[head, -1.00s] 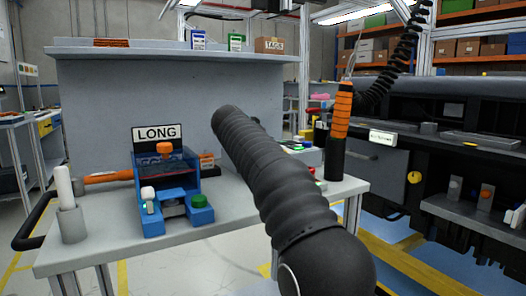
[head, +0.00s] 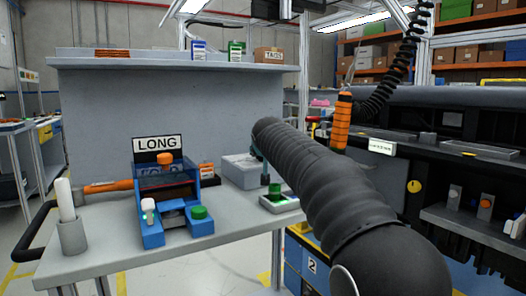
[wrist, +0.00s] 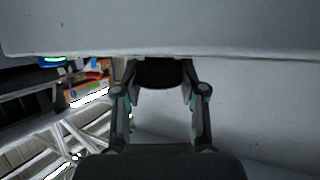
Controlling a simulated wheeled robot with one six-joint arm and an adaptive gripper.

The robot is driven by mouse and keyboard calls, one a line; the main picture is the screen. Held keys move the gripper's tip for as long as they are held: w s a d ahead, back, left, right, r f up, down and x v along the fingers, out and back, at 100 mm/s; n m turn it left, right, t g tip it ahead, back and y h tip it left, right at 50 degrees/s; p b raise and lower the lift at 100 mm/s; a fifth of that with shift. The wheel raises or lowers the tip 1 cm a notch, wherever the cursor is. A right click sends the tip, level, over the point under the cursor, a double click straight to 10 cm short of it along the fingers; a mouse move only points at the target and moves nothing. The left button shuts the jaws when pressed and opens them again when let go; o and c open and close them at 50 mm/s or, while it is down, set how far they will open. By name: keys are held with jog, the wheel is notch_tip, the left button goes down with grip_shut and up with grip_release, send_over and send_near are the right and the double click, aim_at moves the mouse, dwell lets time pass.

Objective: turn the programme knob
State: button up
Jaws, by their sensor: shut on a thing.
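In the wrist view my gripper (wrist: 160,85) has a finger on either side of a dark rounded piece (wrist: 160,73), which I take to be the programme knob. It is shut on this piece, close under a broad grey surface (wrist: 160,30). The knob's markings and turn angle cannot be seen. In the head view my black arm reaches over the bench, and its far end hides most of the gripper. A grey box (head: 238,171) stands beside that far end on the bench.
A small panel with a green button (head: 275,189) lies in front of the grey box. The blue fixture (head: 152,232) with a LONG sign (head: 158,143) stands left. The dark dashboard module (head: 470,185) fills the right side.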

dwell(0.3)
jog(key=o, duration=1.2)
jog(key=shift+c, duration=0.2)
notch_tip(320, 180, up, 9)
jog(key=shift+w+r, duration=0.1)
jog(key=shift+r, duration=0.35)
